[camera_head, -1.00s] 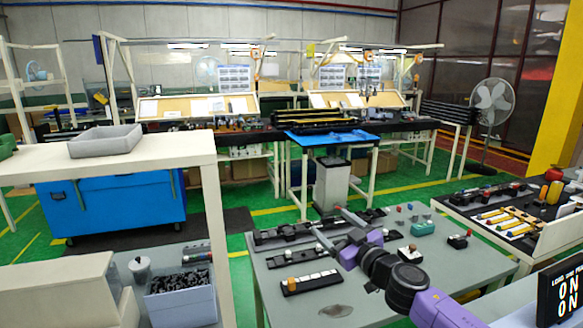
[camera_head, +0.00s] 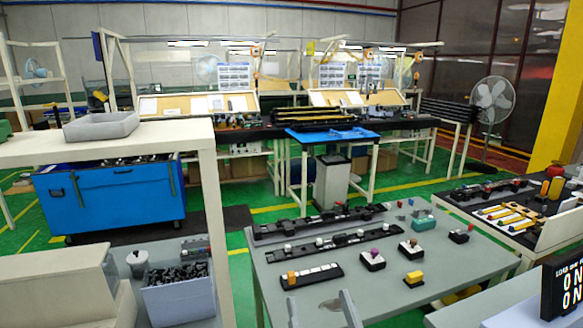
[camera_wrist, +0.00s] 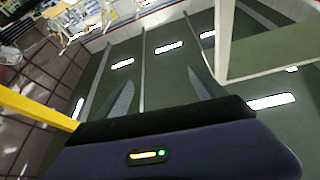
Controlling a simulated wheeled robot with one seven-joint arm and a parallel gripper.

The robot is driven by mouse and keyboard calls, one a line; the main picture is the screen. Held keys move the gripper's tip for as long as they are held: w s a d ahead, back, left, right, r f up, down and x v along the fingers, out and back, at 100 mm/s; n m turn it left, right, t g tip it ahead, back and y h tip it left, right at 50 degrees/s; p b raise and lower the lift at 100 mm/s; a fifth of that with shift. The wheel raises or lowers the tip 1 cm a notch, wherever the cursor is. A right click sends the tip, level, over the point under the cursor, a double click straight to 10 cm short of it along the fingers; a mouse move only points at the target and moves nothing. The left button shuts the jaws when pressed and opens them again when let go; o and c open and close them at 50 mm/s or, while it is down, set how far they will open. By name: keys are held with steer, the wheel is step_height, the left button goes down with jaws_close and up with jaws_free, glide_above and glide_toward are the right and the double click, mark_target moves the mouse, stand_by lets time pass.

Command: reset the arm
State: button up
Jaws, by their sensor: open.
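My gripper (camera_head: 321,309) shows only as two grey fingertips at the bottom edge of the head view, apart and pointing up, in front of the grey table (camera_head: 440,268). In the wrist view my gripper (camera_wrist: 162,92) has its two dark fingers spread with nothing between them. Beyond the fingers are the ceiling and its bright lamps, so the gripper points upward. The rest of my arm is out of the head view.
A bin of black clips (camera_head: 180,278) stands at left. A sign (camera_head: 562,285) stands at right.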

steer(key=s+d+f+g+h+b, duration=0.1)
steer(key=s+d+f, duration=0.4)
steer(key=s, duration=0.7)
steer(key=s+d+f+g+h+b, duration=0.1)
steer(key=s+d+f, duration=0.4)
steer(key=s, duration=0.8)
steer(key=s+d+f+m+g+h+b, duration=0.1)
steer(key=s+d+f+g, duration=0.4)
steer(key=s, duration=0.7)
steer(key=shift+s+f+h+b, duration=0.4)
steer(key=shift+f+h+b, duration=0.2)
steer(key=shift+h, duration=0.4)
